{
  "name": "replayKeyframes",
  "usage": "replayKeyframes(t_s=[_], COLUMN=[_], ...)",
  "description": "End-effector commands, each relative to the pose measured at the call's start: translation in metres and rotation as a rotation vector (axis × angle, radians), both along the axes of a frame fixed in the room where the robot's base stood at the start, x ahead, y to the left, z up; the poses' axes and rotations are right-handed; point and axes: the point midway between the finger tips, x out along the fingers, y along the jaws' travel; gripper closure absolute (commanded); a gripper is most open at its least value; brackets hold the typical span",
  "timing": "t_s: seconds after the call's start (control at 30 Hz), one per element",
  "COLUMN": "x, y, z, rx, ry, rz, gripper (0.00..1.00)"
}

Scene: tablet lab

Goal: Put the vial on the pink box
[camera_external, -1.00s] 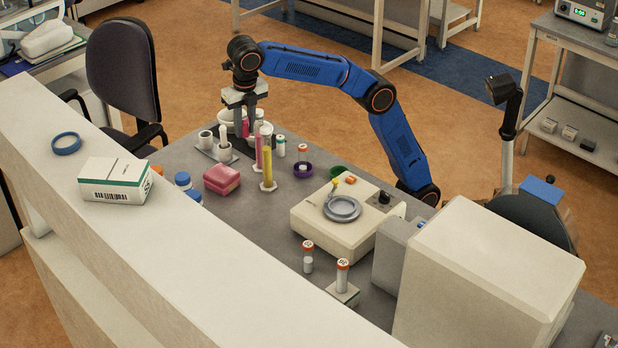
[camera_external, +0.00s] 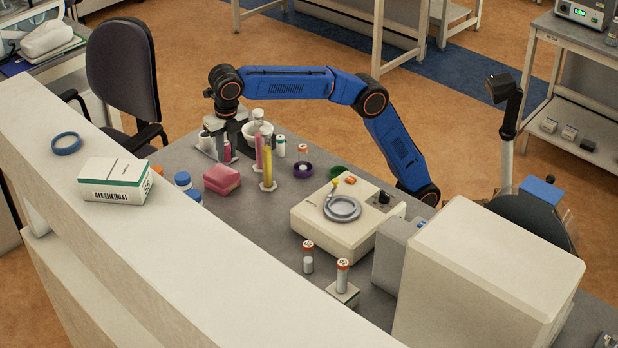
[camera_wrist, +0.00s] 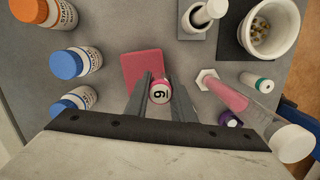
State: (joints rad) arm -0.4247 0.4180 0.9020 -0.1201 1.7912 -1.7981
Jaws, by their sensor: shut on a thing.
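The vial (camera_wrist: 159,93) has a white top marked 9 and a pinkish body. My gripper (camera_wrist: 160,92) is shut on it, with one finger on each side. The pink box (camera_wrist: 140,66) lies on the bench beyond and partly behind the vial in the wrist view. In the external view the pink box (camera_external: 222,180) sits in front of my gripper (camera_external: 228,150), and a bit of the pink vial (camera_external: 227,153) shows between the fingers. The vial looks upright. Its gap to the bench or box cannot be told.
Tall pink and yellow cylinders (camera_external: 267,165) stand close right of my gripper. Blue-capped bottles (camera_external: 183,181) stand left of the box.

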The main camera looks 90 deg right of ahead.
Motion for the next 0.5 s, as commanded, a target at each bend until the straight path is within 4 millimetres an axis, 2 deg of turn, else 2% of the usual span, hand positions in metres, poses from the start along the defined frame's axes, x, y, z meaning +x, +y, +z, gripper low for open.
replayKeyframes(t_s=[0.1,0.2,0.5], x=[0.000,0.000,0.000], y=[0.000,0.000,0.000], z=[-0.016,-0.024,-0.027], rx=[-0.001,-0.001,0.000], ry=[0.002,0.001,0.000], rz=[0.000,0.000,0.000], gripper=[0.99,0.99,0.99])
